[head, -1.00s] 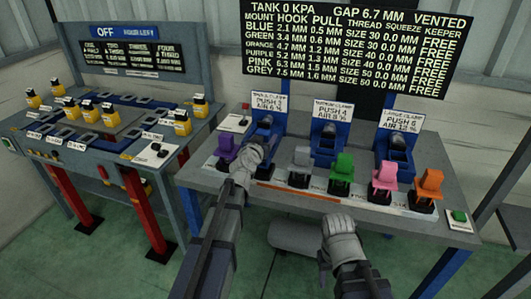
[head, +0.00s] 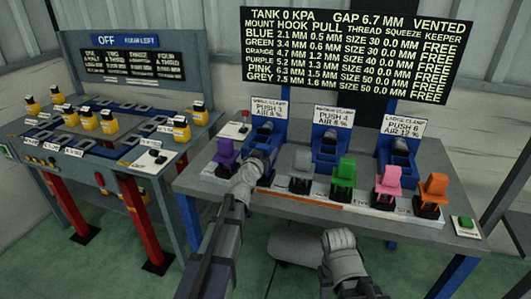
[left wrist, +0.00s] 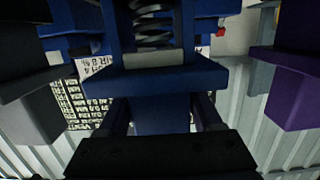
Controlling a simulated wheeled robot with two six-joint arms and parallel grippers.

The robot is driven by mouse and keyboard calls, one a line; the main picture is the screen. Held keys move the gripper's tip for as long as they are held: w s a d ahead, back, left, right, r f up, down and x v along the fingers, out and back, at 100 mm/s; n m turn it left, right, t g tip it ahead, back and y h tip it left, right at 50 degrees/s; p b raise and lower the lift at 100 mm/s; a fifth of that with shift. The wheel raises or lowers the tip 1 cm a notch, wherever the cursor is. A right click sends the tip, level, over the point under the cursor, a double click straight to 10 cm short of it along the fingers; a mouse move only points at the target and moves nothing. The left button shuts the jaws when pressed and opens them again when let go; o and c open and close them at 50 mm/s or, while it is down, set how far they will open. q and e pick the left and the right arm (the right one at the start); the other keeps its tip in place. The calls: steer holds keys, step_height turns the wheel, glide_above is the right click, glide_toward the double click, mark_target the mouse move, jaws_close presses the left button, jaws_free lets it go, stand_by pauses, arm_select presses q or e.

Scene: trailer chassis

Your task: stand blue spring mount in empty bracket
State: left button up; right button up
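In the left wrist view the blue spring mount (left wrist: 160,115) is in the centre, with a wide blue plate and a coil spring (left wrist: 153,25). My left gripper (left wrist: 160,128) has its dark fingers on both sides of the narrow blue part; whether they press on it is unclear. In the head view my left gripper (head: 252,168) is between the purple mount (head: 227,152) and the grey mount (head: 301,163), and mostly hides the blue mount. My right gripper (head: 338,242) is empty in front of the bench; its fingers are not clear. I cannot pick out the empty bracket.
Green (head: 345,172), pink (head: 389,178) and orange (head: 435,185) mounts stand along the bench front. Three blue clamps (head: 330,142) stand behind them. The left bench (head: 140,158) holds several yellow pieces (head: 108,120). A green button (head: 461,219) is at the right corner.

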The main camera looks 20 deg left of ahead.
arm_select(q)
steer(key=o, duration=0.4)
steer(key=shift+c, duration=0.2)
steer(key=shift+r, duration=0.2)
steer(key=s+r+p, duration=0.1)
steer(key=s+p, duration=0.1)
steer(key=s, duration=1)
steer(key=shift+a+r, duration=0.2)
steer(key=shift+r, duration=0.15)
steer(key=shift+w, duration=0.1)
